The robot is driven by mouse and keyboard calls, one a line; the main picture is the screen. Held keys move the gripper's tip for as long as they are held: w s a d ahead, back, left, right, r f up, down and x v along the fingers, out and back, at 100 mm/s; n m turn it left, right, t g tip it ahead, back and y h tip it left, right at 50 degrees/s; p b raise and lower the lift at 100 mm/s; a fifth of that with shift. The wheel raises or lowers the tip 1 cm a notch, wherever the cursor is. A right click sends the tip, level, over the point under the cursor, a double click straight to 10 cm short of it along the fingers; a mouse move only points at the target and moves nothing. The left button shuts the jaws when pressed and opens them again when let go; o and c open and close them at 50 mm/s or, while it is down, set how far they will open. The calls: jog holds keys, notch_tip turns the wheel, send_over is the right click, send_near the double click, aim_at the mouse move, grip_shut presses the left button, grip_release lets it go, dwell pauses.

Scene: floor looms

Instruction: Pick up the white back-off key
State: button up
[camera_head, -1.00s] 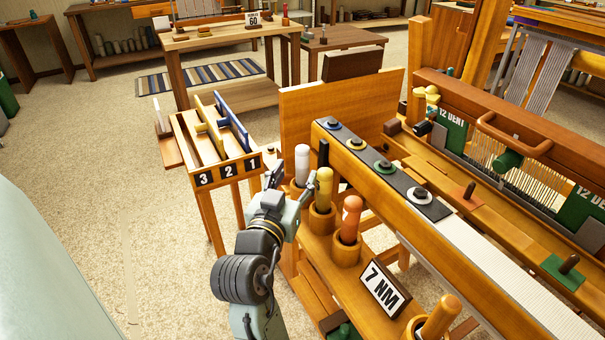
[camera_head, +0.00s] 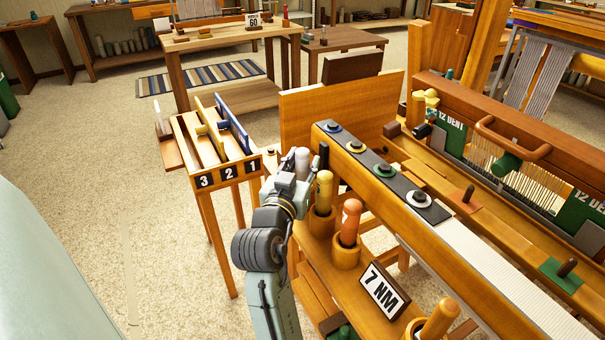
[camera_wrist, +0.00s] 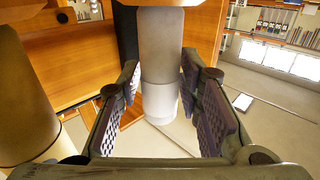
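The white back-off key (camera_head: 302,158) is a white cylindrical handle at the far end of a row of handles on the wooden loom. My gripper (camera_head: 292,176) is at this key and partly covers it and its holder. In the wrist view the white key (camera_wrist: 160,70) stands between the two fingers of my gripper (camera_wrist: 160,98). The dark ribbed pads lie on either side of it. Small gaps show at both sides, so the gripper is open around the key and not closed on it.
A yellow-handled key (camera_head: 324,190) and an orange-handled key (camera_head: 350,222) stand in wooden cups close beside my gripper. A "7 NM" sign (camera_head: 384,289) is nearer the front. A stand numbered 3, 2, 1 (camera_head: 229,173) is just left. Open carpet lies farther left.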

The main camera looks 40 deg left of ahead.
grip_shut()
jog(key=shift+r, duration=0.1)
dwell(0.3)
notch_tip(320, 180, up, 10)
jog(key=shift+f, duration=0.1)
dwell(0.5)
jog(key=shift+c, duration=0.7)
grip_release()
grip_shut()
